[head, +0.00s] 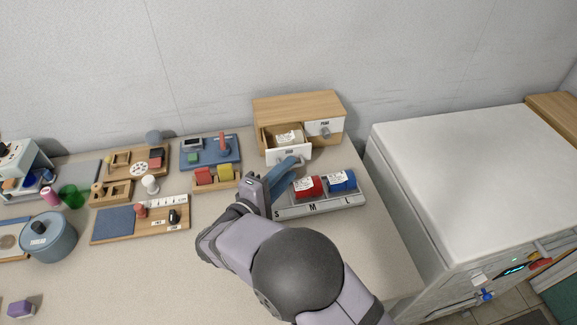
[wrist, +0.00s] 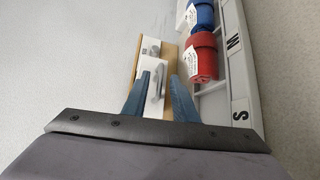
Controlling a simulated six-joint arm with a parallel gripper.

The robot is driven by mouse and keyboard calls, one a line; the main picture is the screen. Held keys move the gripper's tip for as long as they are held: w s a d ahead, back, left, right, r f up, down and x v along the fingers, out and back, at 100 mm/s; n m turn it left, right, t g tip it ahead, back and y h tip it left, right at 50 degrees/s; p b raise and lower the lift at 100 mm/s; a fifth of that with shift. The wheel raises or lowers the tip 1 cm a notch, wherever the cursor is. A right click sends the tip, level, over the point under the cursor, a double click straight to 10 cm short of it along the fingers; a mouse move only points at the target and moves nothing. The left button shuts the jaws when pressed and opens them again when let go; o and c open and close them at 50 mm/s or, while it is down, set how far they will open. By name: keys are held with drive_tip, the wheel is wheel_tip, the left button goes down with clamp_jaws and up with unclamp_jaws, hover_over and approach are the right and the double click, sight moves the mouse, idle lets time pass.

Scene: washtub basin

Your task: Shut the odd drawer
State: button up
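A small wooden cabinet (head: 297,106) stands against the wall in the head view. Its left drawer (head: 290,154) is pulled out, with a white labelled front and a pale item inside. Its right drawer (head: 324,128) sits flush, with a label and a grey handle. My gripper (head: 286,167) is just in front of the open drawer. In the wrist view my gripper (wrist: 159,76) is open, its two blue fingers apart, with the drawer handle (wrist: 158,82) showing between them. I cannot tell whether the fingers touch the drawer front.
A grey tray (head: 322,206) marked S, M, L holds red (head: 308,187) and blue (head: 342,181) rolls, close right of my gripper. A wooden box (head: 215,180) with red and yellow blocks stands to the left. A white appliance (head: 480,170) stands right of the counter.

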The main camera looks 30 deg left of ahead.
drive_tip(key=shift+w+f, duration=0.1)
drive_tip(key=shift+w, duration=0.45)
clamp_jaws()
idle(1.1)
